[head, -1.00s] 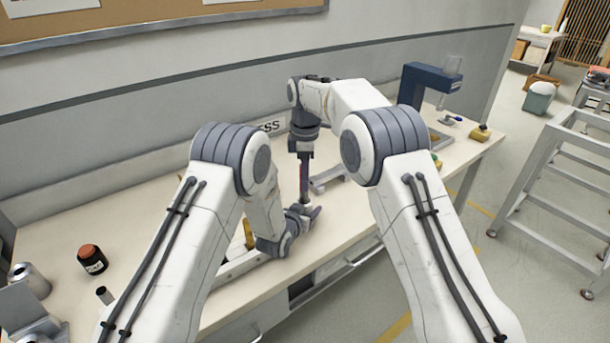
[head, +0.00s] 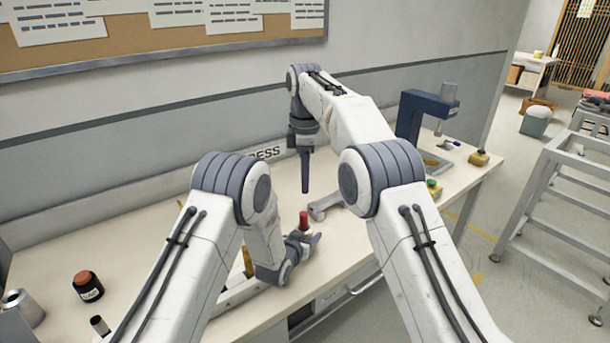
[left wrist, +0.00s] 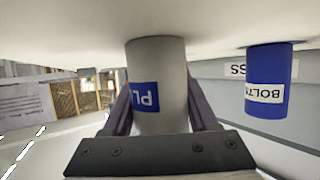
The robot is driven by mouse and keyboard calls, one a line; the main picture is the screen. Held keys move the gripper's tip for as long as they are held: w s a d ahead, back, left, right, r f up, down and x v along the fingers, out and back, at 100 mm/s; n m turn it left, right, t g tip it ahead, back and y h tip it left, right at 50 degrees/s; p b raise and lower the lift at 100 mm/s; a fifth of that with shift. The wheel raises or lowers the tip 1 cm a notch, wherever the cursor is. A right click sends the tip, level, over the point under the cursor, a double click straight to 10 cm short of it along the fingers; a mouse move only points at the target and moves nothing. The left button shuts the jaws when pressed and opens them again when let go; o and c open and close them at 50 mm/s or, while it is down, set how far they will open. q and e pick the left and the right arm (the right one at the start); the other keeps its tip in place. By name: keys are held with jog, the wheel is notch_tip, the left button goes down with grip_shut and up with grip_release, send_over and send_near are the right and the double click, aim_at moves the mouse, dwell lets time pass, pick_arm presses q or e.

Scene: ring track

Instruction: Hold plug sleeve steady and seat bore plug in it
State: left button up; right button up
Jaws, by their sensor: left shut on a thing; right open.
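My left gripper (head: 308,238) is low over the bench and shut on the plug sleeve. In the left wrist view the plug sleeve (left wrist: 172,75) is a grey cylinder with a blue label, between the fingers. That view is upside down, and the sleeve's base appears to meet the bench top. The red bore plug (head: 304,220) stands upright at the left gripper, in line with the sleeve. How deep it sits is hidden by the gripper. My right gripper (head: 305,180) is open and empty, pointing down above the red plug and apart from it.
A dark jar with a rust-coloured lid (head: 88,286) stands at the left of the bench (head: 160,232). A blue press (head: 428,112) stands at the right end. A blue BOLTS can (left wrist: 268,75) shows in the left wrist view.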

dwell(0.4)
pick_arm(q)
jog(key=o, duration=1.4)
jog(key=shift+o, duration=0.2)
